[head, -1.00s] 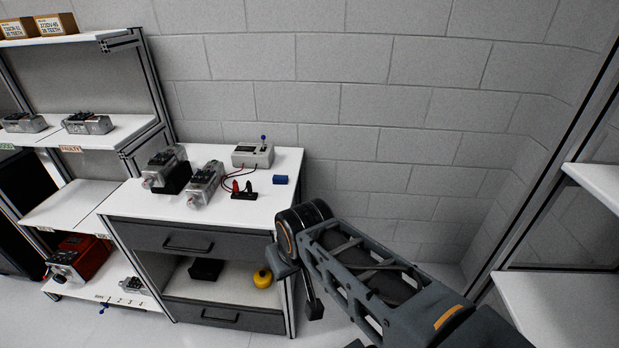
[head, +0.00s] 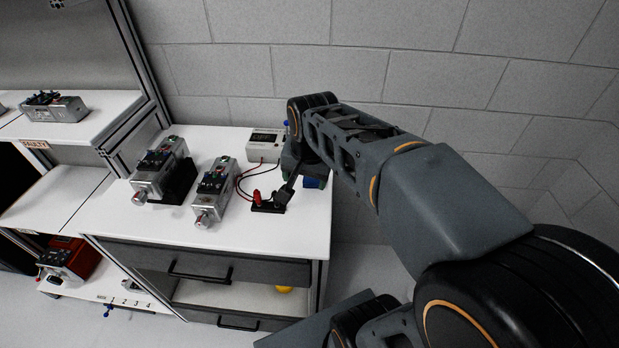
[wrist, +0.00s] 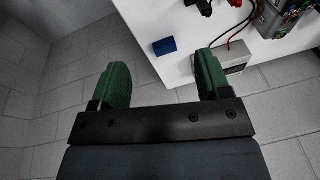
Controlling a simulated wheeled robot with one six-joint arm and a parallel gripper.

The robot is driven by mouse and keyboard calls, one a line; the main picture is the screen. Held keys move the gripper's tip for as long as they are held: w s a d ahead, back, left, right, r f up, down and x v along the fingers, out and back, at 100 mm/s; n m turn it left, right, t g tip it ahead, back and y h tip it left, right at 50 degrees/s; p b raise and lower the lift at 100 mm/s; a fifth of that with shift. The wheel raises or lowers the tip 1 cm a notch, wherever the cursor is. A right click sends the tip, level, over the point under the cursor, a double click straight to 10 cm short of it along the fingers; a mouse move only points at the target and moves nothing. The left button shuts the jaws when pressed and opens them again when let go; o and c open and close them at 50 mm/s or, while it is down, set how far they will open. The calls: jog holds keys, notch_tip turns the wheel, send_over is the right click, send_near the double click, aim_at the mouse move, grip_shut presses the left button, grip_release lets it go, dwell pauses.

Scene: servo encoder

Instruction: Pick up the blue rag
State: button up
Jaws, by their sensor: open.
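The blue rag (head: 313,183) is a small folded block on the white table top, near its right edge. In the head view my arm partly covers it. In the wrist view the blue rag (wrist: 164,46) lies flat near the table edge, ahead of and between the green fingers. My gripper (wrist: 163,78) is open and empty, its fingers apart and not touching the rag. In the head view the gripper is mostly hidden behind my arm's end.
A shelf rack stands at left and a block wall behind.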

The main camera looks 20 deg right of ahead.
jog(key=w+d+f+m+g+b, duration=0.1)
jog(key=w+d+m, duration=0.2)
jog(key=w+m, duration=0.35)
jog(key=m+g+b, duration=0.2)
jog(key=m, duration=0.8)
send_over(313, 182)
jog(key=w, duration=0.1)
notch_tip(313, 182, down, 5)
jog(key=f, duration=0.6)
jog(key=shift+w+d+f, duration=0.15)
jog(key=shift+d, duration=0.25)
jog(key=shift+a+f, duration=0.15)
jog(key=shift+f, duration=2.9)
jog(key=shift+c, duration=0.5)
jog(key=c, duration=1)
